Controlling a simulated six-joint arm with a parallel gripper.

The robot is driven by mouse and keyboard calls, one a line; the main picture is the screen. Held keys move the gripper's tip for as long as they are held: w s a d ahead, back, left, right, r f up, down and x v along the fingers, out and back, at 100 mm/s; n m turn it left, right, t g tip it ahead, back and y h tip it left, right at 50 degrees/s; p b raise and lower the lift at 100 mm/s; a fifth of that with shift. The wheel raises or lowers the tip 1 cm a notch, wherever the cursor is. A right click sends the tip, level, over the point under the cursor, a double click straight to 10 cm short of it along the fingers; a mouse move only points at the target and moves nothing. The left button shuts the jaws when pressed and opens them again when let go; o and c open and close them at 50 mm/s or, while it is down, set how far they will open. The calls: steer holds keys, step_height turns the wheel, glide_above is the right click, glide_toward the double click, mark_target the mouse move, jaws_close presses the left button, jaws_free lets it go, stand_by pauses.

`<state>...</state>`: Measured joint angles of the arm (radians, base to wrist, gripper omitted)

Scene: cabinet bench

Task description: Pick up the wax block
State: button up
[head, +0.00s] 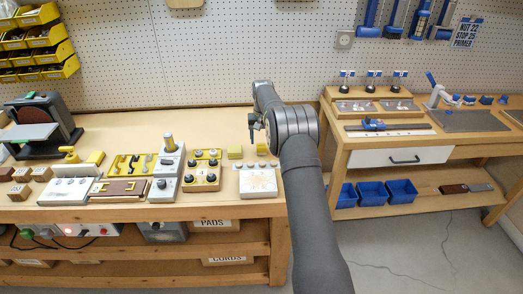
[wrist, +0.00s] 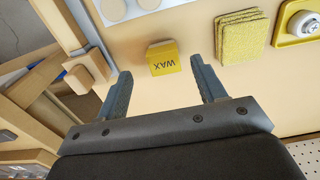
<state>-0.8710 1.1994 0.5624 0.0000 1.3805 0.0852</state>
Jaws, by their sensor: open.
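The wax block (wrist: 163,58) is a small yellow block with a tan top edge, marked WAX. It stands on the bench in the wrist view, just beyond and between my fingertips. In the head view the wax block (head: 262,149) is a small yellow shape beside my arm. My gripper (wrist: 160,68) is open and empty, with one finger to each side of the block's line. No finger touches the block. In the head view my gripper (head: 254,124) is small and partly hidden by my wrist, above the back of the bench.
A stack of yellow pads (wrist: 240,36) lies right of the block, with a yellow-framed knob panel (wrist: 298,22) beyond. A white panel with round discs (wrist: 122,8) is close by. The bench's wooden edge (wrist: 62,20) is at left. Bare bench surrounds the block.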

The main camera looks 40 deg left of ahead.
mark_target(262, 147)
step_height(262, 147, down, 6)
steer(key=shift+s+a+r, duration=0.1)
steer(key=shift+s+r, duration=0.05)
steer(key=shift+r, duration=0.05)
steer(key=c, duration=1.1)
steer(key=shift+c, duration=0.2)
steer(key=shift+r, duration=0.15)
step_height(262, 147, up, 4)
steer(key=shift+r, duration=0.15)
steer(key=w+d+r, duration=0.3)
steer(key=d+r, duration=0.3)
steer(key=d, duration=0.5)
steer(key=shift+w+r, duration=0.25)
steer(key=shift+w, duration=0.05)
steer(key=o, duration=0.5)
steer(key=c, duration=0.3)
